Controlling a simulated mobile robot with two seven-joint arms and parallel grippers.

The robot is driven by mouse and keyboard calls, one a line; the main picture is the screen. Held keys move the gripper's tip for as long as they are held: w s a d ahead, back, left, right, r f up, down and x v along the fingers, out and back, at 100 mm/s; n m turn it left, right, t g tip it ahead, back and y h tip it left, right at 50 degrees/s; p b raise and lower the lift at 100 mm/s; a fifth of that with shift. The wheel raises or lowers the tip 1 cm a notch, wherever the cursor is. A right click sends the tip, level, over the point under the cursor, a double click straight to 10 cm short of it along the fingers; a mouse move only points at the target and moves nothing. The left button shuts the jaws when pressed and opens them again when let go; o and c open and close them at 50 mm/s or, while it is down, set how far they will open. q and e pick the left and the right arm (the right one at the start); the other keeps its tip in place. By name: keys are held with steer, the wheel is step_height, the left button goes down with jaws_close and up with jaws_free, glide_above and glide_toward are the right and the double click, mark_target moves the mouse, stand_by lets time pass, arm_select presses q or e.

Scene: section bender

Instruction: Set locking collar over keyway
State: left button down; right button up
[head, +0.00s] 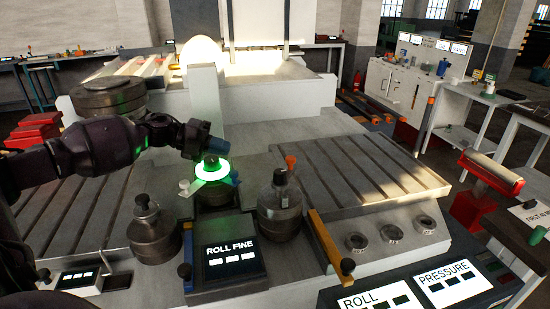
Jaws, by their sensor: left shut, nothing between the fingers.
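My left arm comes in from the left, and its gripper (208,158) is at a dark post with a bright green glowing ring (211,170) around its top. The gripper is shut and empty. Its fingertips are small and partly lost against the glow, so I cannot tell whether they touch the post. I cannot make out a keyway. My right gripper is not in view.
Dark rollers stand left (153,232) and right (280,205) of the ROLL FINE panel (231,255). A yellow bar (325,243) runs beside the rings. A slotted bed (360,170) lies clear behind them. ROLL and PRESSURE panels (453,283) are at the front right.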

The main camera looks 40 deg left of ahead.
arm_select(q)
glide_toward(288, 168)
steer(key=w+d, duration=0.2)
steer(key=d, duration=0.2)
steer(key=shift+w+d+r, duration=0.1)
steer(key=shift+w+d, duration=0.4)
steer(key=shift+w, duration=0.15)
stand_by(0.3)
steer(key=shift+w+d+m+g+h, duration=0.1)
steer(key=shift+d+m+g+h, duration=0.1)
steer(key=shift+m+g+h, duration=0.15)
